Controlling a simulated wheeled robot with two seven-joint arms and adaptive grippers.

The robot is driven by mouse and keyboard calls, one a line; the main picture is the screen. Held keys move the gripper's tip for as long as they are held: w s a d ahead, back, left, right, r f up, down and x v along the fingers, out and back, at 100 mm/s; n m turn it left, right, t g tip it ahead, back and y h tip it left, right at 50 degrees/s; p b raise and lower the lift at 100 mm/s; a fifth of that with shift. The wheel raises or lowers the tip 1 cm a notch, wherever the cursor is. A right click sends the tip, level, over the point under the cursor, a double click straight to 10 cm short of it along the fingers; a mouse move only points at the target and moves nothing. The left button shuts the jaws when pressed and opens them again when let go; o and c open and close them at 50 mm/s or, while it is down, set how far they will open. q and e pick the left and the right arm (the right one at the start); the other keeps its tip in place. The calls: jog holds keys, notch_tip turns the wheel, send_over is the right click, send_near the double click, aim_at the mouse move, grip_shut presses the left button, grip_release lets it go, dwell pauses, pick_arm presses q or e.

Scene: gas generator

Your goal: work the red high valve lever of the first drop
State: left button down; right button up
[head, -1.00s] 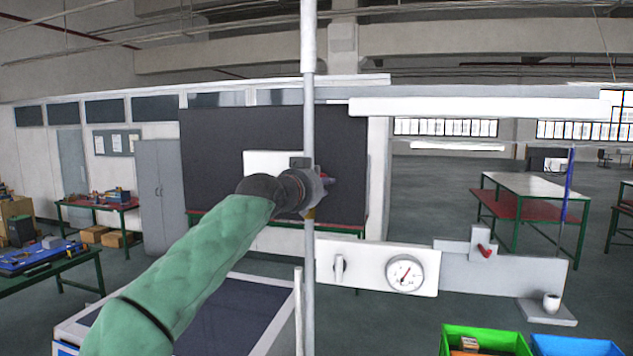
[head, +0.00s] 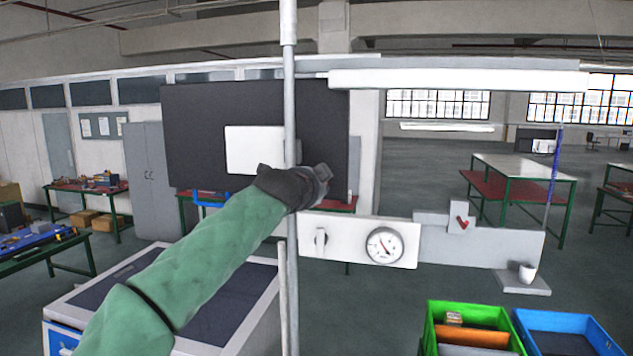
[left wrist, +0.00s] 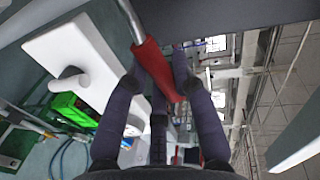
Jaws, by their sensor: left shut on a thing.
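My left gripper (head: 318,185) is at the upright grey pipe (head: 290,120), above the white gauge panel. Its hand hides the valve and lever in the head view. In the left wrist view a red lever (left wrist: 152,62) on a grey metal stem lies between the two dark fingers of my left gripper (left wrist: 163,62). The fingers are shut on its red sleeve, whose free end points toward the palm. Another small red lever (head: 463,223) sits on a grey block further right, apart from my gripper. My right gripper is not in view.
The white panel (head: 345,258) beside the pipe carries a grey handle (head: 320,241) and a round gauge (head: 385,245). A white cup (head: 527,272) stands on a small shelf at right. Green (head: 432,325) and blue (head: 525,335) bins are low right. A white-edged cabinet (head: 100,283) stands below my arm.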

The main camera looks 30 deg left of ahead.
pick_arm(q)
jog(key=shift+f+m, duration=0.65)
jog(key=shift+m, duration=0.15)
jog(key=shift+f+y, duration=0.1)
jog(key=shift+y, duration=0.2)
jog(key=c, duration=1)
grip_release()
jog(key=v, duration=1.2)
